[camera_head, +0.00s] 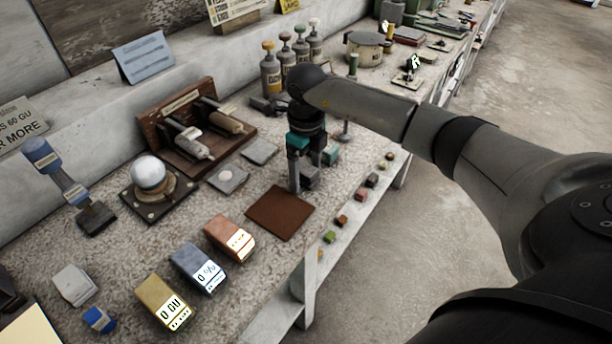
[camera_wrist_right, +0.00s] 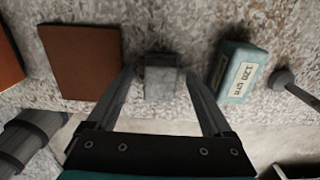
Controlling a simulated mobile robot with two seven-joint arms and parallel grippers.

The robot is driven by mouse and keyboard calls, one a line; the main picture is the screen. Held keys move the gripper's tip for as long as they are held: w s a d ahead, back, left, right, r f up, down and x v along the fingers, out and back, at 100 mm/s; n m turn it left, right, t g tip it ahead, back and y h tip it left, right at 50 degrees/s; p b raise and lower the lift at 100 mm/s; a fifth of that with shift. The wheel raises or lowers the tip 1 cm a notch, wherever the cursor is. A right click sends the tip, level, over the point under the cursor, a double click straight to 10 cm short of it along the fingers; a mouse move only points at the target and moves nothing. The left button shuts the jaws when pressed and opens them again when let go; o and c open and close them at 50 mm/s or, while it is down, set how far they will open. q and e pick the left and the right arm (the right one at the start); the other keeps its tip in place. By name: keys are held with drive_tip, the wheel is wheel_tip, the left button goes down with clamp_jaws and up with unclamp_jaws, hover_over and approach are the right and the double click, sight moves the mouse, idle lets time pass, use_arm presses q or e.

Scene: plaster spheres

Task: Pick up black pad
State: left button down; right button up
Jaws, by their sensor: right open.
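My right gripper (camera_head: 303,181) points down over the workbench, its fingers spread apart. A small dark grey block (camera_head: 311,176), the closest match to a black pad, shows beside its fingers. In the right wrist view, the block (camera_wrist_right: 160,80) lies in the gap between the two open fingers (camera_wrist_right: 160,92), with space on both sides. It looks grey there, and I cannot tell whether a finger touches it. My left gripper is not in view.
A flat brown square (camera_head: 280,213) lies left of the block. Small coloured cubes (camera_head: 341,221) sit on a lower ledge. Dark pieces (camera_head: 262,105) and bottles (camera_head: 270,72) stand behind.

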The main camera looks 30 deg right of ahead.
drive_tip(key=shift+r, duration=0.1)
clamp_jaws()
idle(0.5)
